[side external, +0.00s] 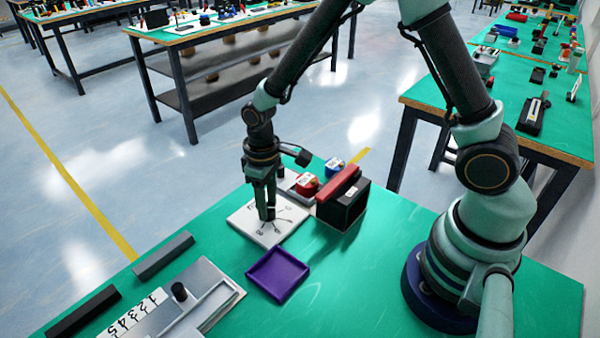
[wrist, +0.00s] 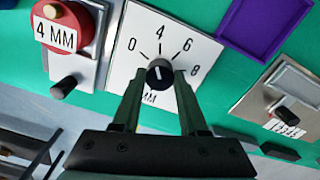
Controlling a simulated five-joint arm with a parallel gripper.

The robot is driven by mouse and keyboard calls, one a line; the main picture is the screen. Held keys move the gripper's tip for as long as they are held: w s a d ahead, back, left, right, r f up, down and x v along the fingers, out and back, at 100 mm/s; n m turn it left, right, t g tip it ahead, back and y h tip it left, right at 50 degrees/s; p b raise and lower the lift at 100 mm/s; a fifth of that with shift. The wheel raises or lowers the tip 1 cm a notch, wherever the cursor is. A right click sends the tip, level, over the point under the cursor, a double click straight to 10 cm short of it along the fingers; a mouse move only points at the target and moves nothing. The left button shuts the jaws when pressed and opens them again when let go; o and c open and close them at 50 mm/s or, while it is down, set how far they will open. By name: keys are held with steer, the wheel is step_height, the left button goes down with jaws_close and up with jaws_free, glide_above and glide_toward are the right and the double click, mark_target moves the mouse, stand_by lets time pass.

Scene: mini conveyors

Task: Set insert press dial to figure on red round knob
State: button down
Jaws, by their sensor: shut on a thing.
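The insert press dial is a white square plate (wrist: 120,75) with the figures 0, 4, 6 and 8 and the letters MM, and a black dial knob (wrist: 160,75) at its middle. The plate also shows in the side external view (side external: 245,222). My gripper (wrist: 158,80) points down and is shut on the dial knob. The knob's white mark points roughly up toward the 4, slightly left of it. The red round knob (wrist: 85,25) bears a white label reading 4 MM and stands left of the plate. It also shows in the side external view (side external: 307,184).
A black box with a red top (side external: 345,205) stands close beside the dial plate. A blue labelled knob (side external: 335,165) sits behind the red one. A purple tray (side external: 278,274) lies in front. A grey numbered panel (side external: 205,280) and dark bars (side external: 163,255) are at front left.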

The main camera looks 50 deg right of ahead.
steer(key=shift+m, duration=1.2)
steer(key=shift+c, duration=2.2)
jaws_free()
steer(key=shift+r, duration=0.15)
step_height(320, 180, up, 12)
